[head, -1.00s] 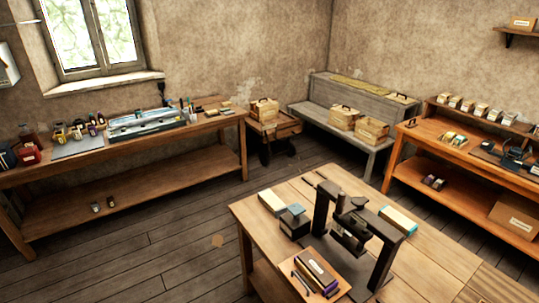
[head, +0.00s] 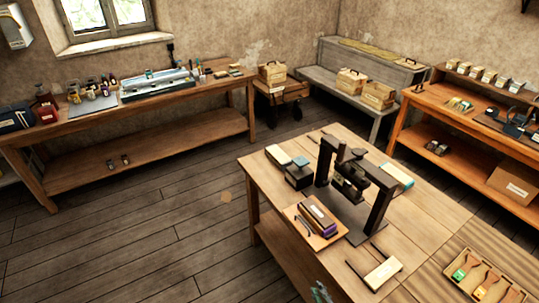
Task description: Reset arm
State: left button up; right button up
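The dark press (head: 379,210) stands on the wooden table (head: 355,240), with two upright posts, a crossbar and a screw head between them. My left gripper is not in view.
A board with dark and purple blocks (head: 318,217) lies left of the press, near a dark box (head: 299,175). A pale piece with black edging (head: 382,274) and a tray of stamps (head: 461,259) lie nearer. Open floor (head: 150,230) is at left.

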jog(key=s+d+f+m+g+h, duration=0.1)
jog(key=s+d+f+m+g, duration=0.3)
jog(key=f, duration=0.7)
jog(key=s+d+f+g, duration=0.1)
jog(key=s+d+f, duration=0.35)
jog(key=f, duration=0.75)
jog(key=s+d+f+m+g+h, duration=0.1)
jog(key=s+d+f+m+g, duration=0.1)
jog(key=s+f, duration=0.7)
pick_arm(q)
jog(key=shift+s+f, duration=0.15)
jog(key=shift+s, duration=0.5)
pick_arm(e)
jog(key=s+d+f+m+g, duration=0.2)
jog(key=s+f, duration=0.6)
jog(key=s, duration=0.5)
jog(key=s+d+f+m+g, duration=0.3)
jog(key=s+f, duration=0.6)
jog(key=s, duration=0.4)
jog(key=shift+s+d+g+h, duration=0.2)
jog(key=shift+d+g+h, duration=0.1)
jog(key=shift+g, duration=0.1)
